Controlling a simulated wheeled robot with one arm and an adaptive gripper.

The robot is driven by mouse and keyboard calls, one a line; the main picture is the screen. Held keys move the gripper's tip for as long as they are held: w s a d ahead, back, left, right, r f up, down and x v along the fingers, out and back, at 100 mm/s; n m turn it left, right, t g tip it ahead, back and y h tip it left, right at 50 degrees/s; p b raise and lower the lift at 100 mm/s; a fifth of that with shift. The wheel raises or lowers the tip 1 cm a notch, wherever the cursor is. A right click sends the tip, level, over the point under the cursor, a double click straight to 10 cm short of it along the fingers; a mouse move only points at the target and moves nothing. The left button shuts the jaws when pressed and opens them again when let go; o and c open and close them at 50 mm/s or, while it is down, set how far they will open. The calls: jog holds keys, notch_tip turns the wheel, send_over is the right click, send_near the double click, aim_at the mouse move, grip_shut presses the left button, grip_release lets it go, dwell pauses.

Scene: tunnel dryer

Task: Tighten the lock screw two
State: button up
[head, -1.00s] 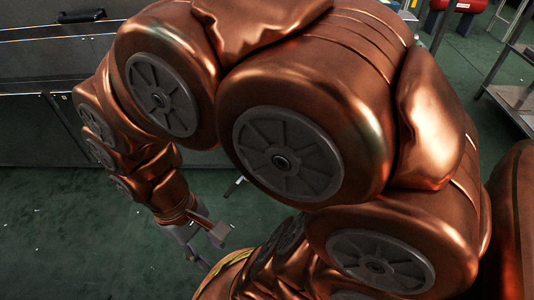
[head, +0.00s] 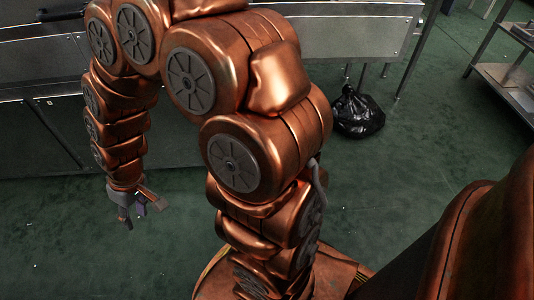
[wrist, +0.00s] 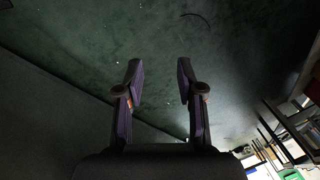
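My gripper (head: 130,212) hangs from the end of my arm at the left of the head view, low in front of the grey machine's dark lower panels. In the wrist view my gripper (wrist: 159,78) is open, its two dark fingers well apart with nothing between them. Green floor shows beyond the fingertips. No lock screw can be made out in either view. The long grey machine (head: 345,32) runs across the back of the head view, and my arm hides part of it.
A black rubbish bag (head: 358,112) sits on the floor by the machine's legs. A metal shelf rack (head: 508,92) stands at the right. Green floor (head: 410,165) between them is clear. The wrist view shows shelving (wrist: 283,135) at lower right.

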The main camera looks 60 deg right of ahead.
jog(key=w+d+f+m+t, duration=0.1)
jog(key=w+d+f+t, duration=0.1)
jog(key=w+f, duration=0.5)
jog(key=w+d+f+m+t, duration=0.1)
jog(key=w+d+f+t, duration=0.1)
jog(key=w+f, duration=0.6)
jog(key=w+d+f+m+t+h, duration=0.1)
jog(key=w+d+f+h, duration=0.2)
jog(key=d+f, duration=0.3)
jog(key=w+d+f+m+t+h, duration=0.1)
jog(key=w+d+f+h, duration=0.2)
jog(key=d, duration=0.5)
jog(key=s+d+f+g+h, duration=0.1)
jog(key=s+d+f+h, duration=0.3)
jog(key=d, duration=0.5)
jog(key=s+d+f+h, duration=0.3)
jog(key=s+d+f, duration=0.3)
jog(key=d, duration=0.2)
jog(key=s+d+r+n+g+h, duration=0.1)
jog(key=s+d+r+n+h, duration=0.15)
jog(key=s+d, duration=0.5)
jog(key=s+d+r+n+h, duration=0.1)
jog(key=s+d+h, duration=0.3)
jog(key=s+d, duration=0.3)
jog(key=shift+f+b+x, duration=0.15)
jog(key=shift+x, duration=1.3)
jog(key=shift+f+b+x, duration=0.15)
jog(key=shift+x, duration=1.3)
jog(key=shift+s, duration=0.1)
